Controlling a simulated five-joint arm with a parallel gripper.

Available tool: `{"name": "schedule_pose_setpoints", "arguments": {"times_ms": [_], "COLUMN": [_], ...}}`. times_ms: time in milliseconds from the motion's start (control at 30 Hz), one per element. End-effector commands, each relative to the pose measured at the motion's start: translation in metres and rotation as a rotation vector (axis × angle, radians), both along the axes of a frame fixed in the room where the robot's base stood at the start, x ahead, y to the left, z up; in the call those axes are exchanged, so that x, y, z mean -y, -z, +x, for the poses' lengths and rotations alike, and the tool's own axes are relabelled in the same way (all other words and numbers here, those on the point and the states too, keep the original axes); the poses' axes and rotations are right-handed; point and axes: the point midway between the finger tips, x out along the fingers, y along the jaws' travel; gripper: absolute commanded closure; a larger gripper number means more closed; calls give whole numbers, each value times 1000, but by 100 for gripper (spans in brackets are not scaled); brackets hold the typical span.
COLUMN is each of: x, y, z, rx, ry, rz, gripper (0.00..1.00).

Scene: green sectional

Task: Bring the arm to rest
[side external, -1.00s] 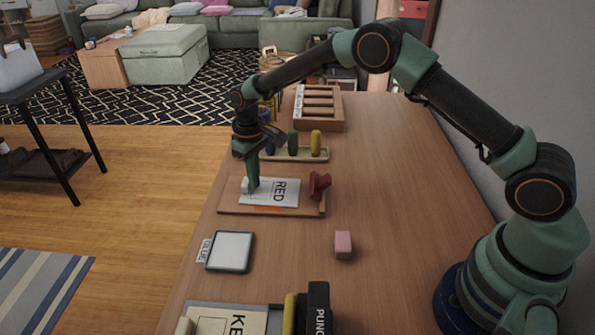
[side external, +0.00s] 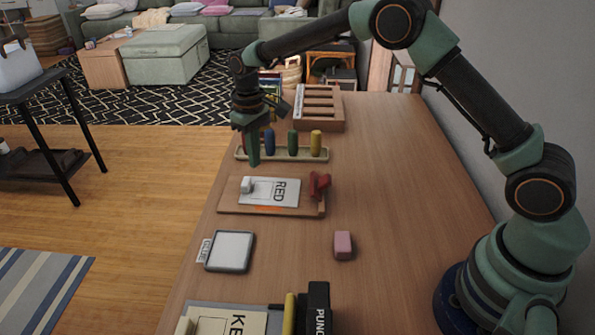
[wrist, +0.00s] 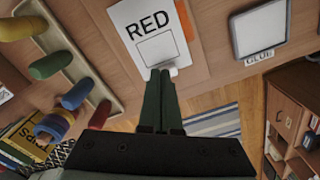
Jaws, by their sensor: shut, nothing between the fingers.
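My gripper (side external: 254,160) is shut and empty. In the side view it hangs above the table (side external: 390,190), pointing down, over the far left corner of a wooden board. In the wrist view its two green fingers (wrist: 160,75) are together, their tips overlapping the card's lower edge in the picture. The card also shows in the wrist view (wrist: 128,25).
A rack (side external: 310,155) of coloured pegs stands just behind the fingers. A red stamp-like piece (side external: 319,186) sits at the board's right end. A GLUE pad (side external: 230,251), a pink block (side external: 343,245) and a black PUNCH box (side external: 319,310) are nearer. The table's right part is clear.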

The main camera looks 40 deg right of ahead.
Motion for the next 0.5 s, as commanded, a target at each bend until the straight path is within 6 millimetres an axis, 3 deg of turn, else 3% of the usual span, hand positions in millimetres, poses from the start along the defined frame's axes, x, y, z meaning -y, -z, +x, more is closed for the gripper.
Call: {"name": "schedule_pose_setpoints", "arguments": {"times_ms": [333, 500], "x": [0, 8], "y": [-3, -28], "z": [0, -6], "rx": [2, 31], "ry": [1, 16], "rz": [1, 6], "gripper": [100, 100]}}
